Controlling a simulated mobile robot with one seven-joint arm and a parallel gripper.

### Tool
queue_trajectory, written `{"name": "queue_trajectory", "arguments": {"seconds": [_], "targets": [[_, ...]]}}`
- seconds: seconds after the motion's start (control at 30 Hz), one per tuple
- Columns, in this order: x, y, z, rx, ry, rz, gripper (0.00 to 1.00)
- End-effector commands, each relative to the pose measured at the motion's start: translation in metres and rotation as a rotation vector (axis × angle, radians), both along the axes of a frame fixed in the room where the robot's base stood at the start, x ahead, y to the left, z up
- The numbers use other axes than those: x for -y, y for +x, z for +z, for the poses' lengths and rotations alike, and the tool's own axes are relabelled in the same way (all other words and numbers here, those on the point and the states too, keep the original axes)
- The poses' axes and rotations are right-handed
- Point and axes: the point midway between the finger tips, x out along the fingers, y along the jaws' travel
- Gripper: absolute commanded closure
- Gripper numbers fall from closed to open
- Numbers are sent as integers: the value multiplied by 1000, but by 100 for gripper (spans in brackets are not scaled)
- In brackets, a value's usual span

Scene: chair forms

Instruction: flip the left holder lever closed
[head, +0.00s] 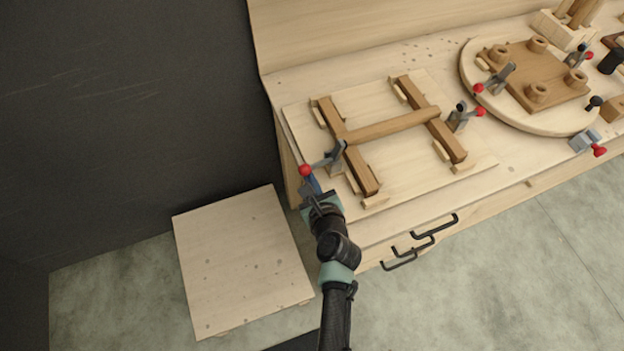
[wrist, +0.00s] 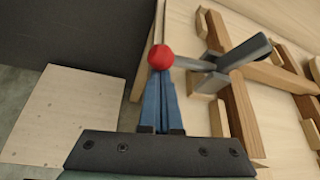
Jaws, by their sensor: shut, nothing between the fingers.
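The left holder lever (head: 322,162) is a grey clamp with a red ball knob, at the near left side of the wooden H-shaped frame (head: 388,127). Its arm points left, with the red knob (wrist: 160,57) out over the board's left edge. My gripper (head: 312,186) is shut, with its blue fingers together and nothing between them. In the wrist view the fingertips (wrist: 159,76) are right at the knob; I cannot tell whether they touch it. In the wrist view the lever's grey body (wrist: 215,76) lies to the right of the knob, beside the wooden frame (wrist: 235,85).
A second red-knobbed clamp (head: 462,115) stands at the frame's right side. A round board (head: 475,75) with more clamps lies farther right on the bench. Black drawer handles (head: 412,250) stick out from the bench front. A pale low platform (head: 242,262) stands left of the bench.

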Motion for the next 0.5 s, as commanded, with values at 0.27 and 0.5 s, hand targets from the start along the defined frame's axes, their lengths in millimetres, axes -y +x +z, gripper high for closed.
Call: {"name": "queue_trajectory", "arguments": {"seconds": [0.27, 0.5], "targets": [[-1, 0, 5, -16, 49, -1, 100], [-1, 1, 14, -39, 129, 0, 100]]}}
